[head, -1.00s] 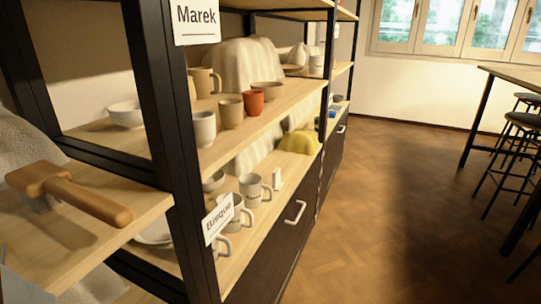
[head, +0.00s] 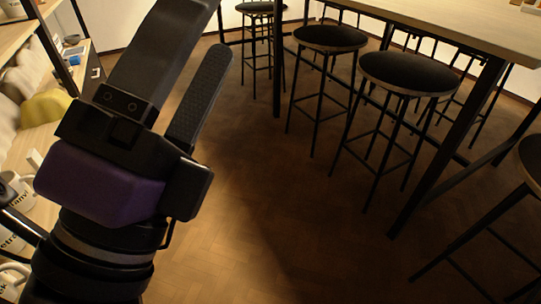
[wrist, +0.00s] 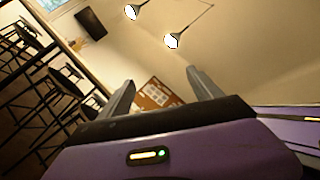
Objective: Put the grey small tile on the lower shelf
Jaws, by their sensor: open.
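My gripper (head: 207,45) is raised in the left half of the head view, with its two dark fingers apart and nothing between them. It also shows in the wrist view (wrist: 160,80), open and empty, pointing toward a wall and ceiling lamps. I cannot make out a grey small tile in either current view. Part of a lower shelf (head: 38,138) shows at the left edge of the head view, behind and left of my gripper. It holds mugs (head: 14,186), a small pale upright piece (head: 33,159) and a yellow rounded item (head: 46,107). My arm and gripper hide part of the shelving.
A high table (head: 440,20) stands at the upper right, with several black-seated stools (head: 408,73) around it. Open wooden floor (head: 270,215) lies between the shelving and the stools. The wrist view shows a pinboard (wrist: 155,95) on the wall.

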